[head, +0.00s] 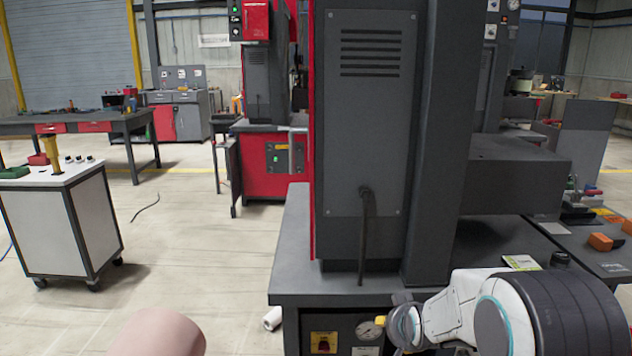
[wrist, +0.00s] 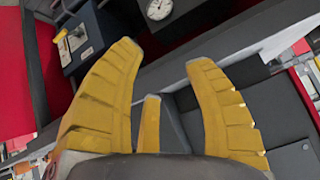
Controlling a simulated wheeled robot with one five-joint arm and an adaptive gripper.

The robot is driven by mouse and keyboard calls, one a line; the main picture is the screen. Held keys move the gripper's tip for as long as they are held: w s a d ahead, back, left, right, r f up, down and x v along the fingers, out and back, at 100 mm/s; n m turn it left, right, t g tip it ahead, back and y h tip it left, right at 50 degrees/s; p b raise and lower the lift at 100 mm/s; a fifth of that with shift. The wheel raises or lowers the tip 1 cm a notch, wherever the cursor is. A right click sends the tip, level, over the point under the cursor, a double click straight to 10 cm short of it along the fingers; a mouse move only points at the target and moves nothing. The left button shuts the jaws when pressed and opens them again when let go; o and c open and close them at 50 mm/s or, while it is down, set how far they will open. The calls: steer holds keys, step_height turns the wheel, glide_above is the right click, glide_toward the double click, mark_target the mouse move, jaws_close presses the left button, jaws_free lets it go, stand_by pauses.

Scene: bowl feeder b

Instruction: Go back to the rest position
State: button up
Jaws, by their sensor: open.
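My gripper (wrist: 158,75) shows in the wrist view with its yellow fingers spread apart and nothing between them. In the head view my white and black arm reaches in from the lower right, in front of the grey machine. Its end is by the machine's pressure gauge (head: 370,328). A gauge (wrist: 159,9) also shows beyond the fingers in the wrist view. The gripper's fingers are mostly hidden in the head view.
The tall grey machine (head: 365,120) stands close ahead on a dark base (head: 290,262). A white cart (head: 60,225) stands at the left, with a workbench (head: 80,123) behind it. The floor between cart and machine is mostly clear.

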steer(key=s+r+n+g+p, duration=0.1)
steer(key=s+r+p, duration=0.3)
steer(key=s+r, duration=0.3)
steer(key=s+r+n+g+p, duration=0.1)
steer(key=s+r+p, duration=0.4)
steer(key=s, duration=0.9)
steer(key=s+r+n+g+p, duration=0.1)
steer(key=s+r+g+p, duration=0.2)
steer(key=s+r, duration=0.7)
steer(key=shift+s+a+p, duration=0.15)
steer(key=shift+s+p, duration=0.55)
steer(key=shift+p, duration=0.2)
steer(key=shift+w+f, duration=0.1)
